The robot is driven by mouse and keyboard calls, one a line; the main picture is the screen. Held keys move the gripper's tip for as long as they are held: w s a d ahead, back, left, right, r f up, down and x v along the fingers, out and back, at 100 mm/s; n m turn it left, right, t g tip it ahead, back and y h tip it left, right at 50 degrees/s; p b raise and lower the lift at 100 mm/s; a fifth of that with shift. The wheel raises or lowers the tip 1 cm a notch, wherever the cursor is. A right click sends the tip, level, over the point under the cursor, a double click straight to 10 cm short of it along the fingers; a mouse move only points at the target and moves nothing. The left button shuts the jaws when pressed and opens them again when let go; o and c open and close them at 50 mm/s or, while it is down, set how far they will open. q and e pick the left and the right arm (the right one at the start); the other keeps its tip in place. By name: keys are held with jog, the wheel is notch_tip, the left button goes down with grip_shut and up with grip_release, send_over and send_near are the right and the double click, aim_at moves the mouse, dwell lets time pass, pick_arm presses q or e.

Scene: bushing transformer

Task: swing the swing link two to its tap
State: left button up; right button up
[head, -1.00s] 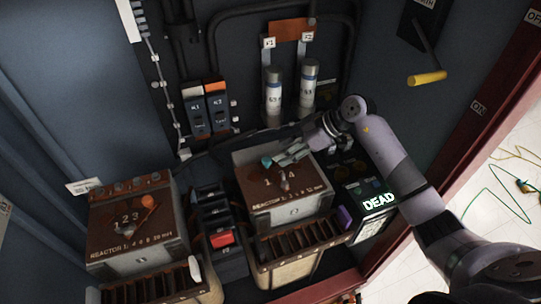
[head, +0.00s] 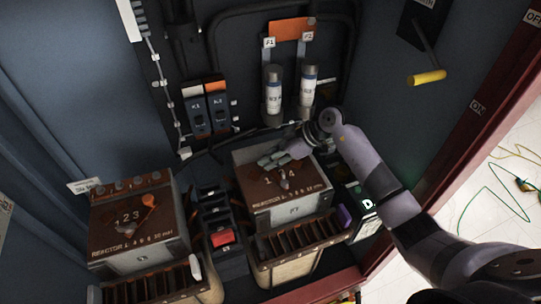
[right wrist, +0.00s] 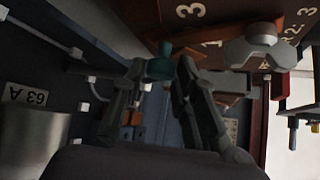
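The right reactor box (head: 310,195) has a brown top with tap numbers; 1 and 4 show in the head view. Swing link two has a grey hub (head: 284,182) there, which also shows in the right wrist view (right wrist: 262,48). Its teal knob (right wrist: 160,66) sits between my right fingertips in the right wrist view; my fingers mostly hide it in the head view. My right gripper (head: 280,159) is over the far left part of the top. Its fingers (right wrist: 162,70) stand apart, with a gap visible on the knob's right side. My left gripper is not in view.
Two grey fuse cylinders (head: 274,95) stand behind the right box. A lit display (head: 366,204) is at its right, partly behind my arm. A yellow-handled lever (head: 427,77) is on the right wall.

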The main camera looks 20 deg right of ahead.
grip_shut()
dwell(0.4)
